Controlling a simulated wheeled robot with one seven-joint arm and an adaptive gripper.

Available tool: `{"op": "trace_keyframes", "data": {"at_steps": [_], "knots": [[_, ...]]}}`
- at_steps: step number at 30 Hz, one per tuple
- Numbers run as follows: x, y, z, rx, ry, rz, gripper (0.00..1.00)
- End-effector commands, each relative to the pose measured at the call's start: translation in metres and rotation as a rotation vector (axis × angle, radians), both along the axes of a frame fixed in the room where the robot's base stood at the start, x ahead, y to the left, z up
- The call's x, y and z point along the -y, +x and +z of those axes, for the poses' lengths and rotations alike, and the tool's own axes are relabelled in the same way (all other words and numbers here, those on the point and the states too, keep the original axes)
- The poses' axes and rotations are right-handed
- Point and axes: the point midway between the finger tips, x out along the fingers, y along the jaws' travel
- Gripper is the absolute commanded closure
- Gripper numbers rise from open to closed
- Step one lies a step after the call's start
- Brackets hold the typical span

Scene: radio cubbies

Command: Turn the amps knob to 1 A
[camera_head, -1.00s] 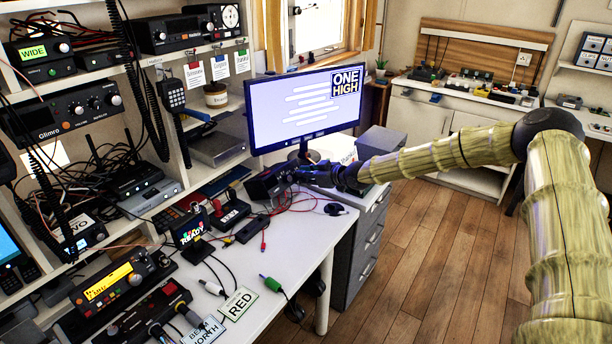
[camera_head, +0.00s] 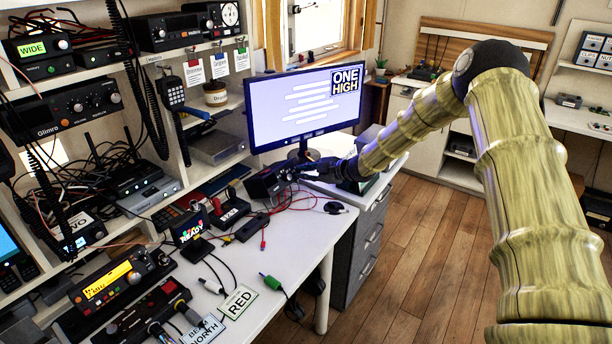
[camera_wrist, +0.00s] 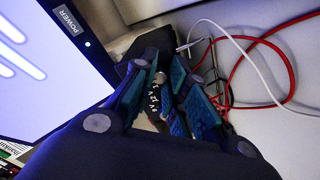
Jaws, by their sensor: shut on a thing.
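A small dark power supply box (camera_head: 262,184) stands on the desk below the monitor in the head view. My gripper (camera_head: 287,173) is at its right, front side. In the wrist view, the fingers of my gripper (camera_wrist: 165,72) close in from both sides on the box's dark face. A small grey knob (camera_wrist: 160,78) shows between the fingertips, partly hidden. White scale marks show on the dark face below it, too blurred to read for certain. Which way the knob points cannot be told.
The monitor (camera_head: 305,105) stands just behind the box and fills the left of the wrist view. Red and white cables (camera_wrist: 272,62) lie loose beside my gripper. Shelves with radios line the left. A black mouse (camera_head: 334,208) lies on the desk to the right.

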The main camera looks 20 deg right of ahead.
Motion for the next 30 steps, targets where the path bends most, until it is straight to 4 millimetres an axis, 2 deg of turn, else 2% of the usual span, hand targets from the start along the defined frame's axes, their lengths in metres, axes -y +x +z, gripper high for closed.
{"op": "trace_keyframes", "data": {"at_steps": [18, 30], "knots": [[0.0023, 0.0032, -0.0010, 0.281, -0.422, 0.288, 1.00], [0.0019, 0.0041, 0.0022, 0.418, -0.623, 0.426, 1.00]]}}
